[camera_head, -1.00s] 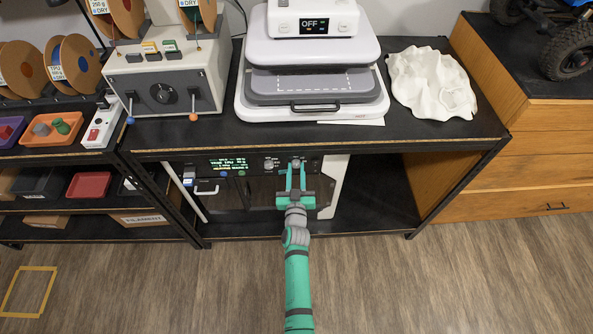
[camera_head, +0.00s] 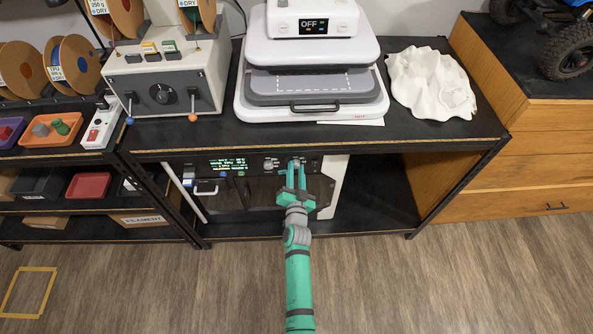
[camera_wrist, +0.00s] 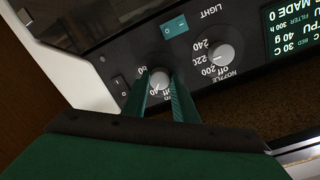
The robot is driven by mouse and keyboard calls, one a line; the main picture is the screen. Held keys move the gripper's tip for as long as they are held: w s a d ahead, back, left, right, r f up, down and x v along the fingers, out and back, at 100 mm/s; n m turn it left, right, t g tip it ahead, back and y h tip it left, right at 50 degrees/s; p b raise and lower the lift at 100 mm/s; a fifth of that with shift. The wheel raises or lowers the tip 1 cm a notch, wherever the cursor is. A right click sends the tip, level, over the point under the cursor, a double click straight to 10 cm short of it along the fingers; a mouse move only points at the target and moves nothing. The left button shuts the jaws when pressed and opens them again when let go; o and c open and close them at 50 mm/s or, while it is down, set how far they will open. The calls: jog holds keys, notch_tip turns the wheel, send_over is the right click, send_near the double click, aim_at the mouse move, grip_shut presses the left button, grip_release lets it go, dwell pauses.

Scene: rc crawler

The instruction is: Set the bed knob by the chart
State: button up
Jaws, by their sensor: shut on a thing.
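The bed knob (camera_wrist: 160,80) is a small pale round knob on the dark panel of the machine under the bench, ringed by a partly hidden printed scale. My gripper (camera_wrist: 161,90) is shut on it, with a green finger on either side. In the head view my gripper (camera_head: 296,168) reaches the panel's right part. The nozzle knob (camera_wrist: 222,55) sits beside it, with 200 and 240 readable on its scale. A display (camera_wrist: 293,30) shows printed settings, partly cut off; it also shows in the head view (camera_head: 228,163). I cannot identify the chart for certain.
A rocker switch (camera_wrist: 120,87) and a teal light switch (camera_wrist: 175,25) flank the bed knob. Above, the bench top edge (camera_head: 400,146) overhangs the machine. A heat press (camera_head: 312,70) and crumpled white piece (camera_head: 430,82) stand on it. The shelf right of the machine is empty.

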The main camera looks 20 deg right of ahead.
jog(key=shift+r, duration=0.1)
dwell(0.3)
jog(key=o, duration=1)
jog(key=shift+o, duration=0.2)
jog(key=shift+s, duration=0.1)
jog(key=shift+s, duration=0.1)
jog(key=shift+s, duration=0.3)
jog(key=v, duration=1)
jog(key=shift+a, duration=0.15)
